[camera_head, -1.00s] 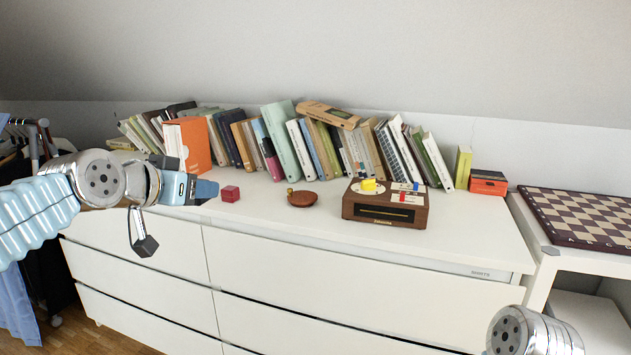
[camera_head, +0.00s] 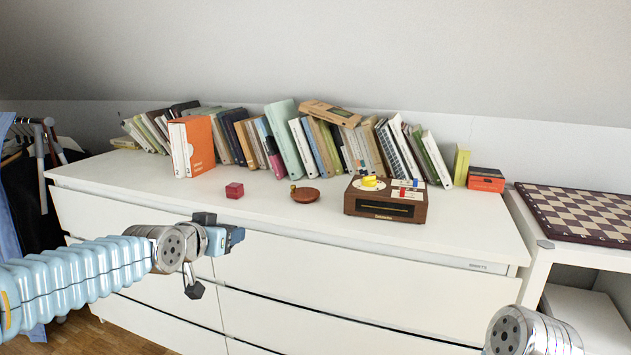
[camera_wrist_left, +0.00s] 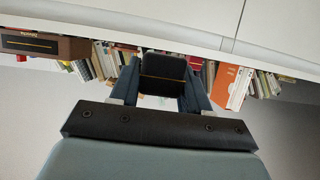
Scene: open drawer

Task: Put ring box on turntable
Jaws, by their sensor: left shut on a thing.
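My left gripper (camera_head: 228,240) is in front of the white dresser's upper drawers in the head view, pointing right. In the left wrist view its fingers (camera_wrist_left: 160,95) are shut on a dark box with a thin gold line, which looks like the ring box (camera_wrist_left: 163,67). In the head view the box can barely be told from the dark fingertips. A brown wooden box (camera_head: 384,209), which looks like the turntable, stands on the dresser to the right. Its top bears a pale round plate with a yellow piece, and small red and blue pieces. My right gripper is out of view.
Several books line the back. An orange binder (camera_head: 199,145) stands at left. A chessboard (camera_head: 590,212) lies at the right.

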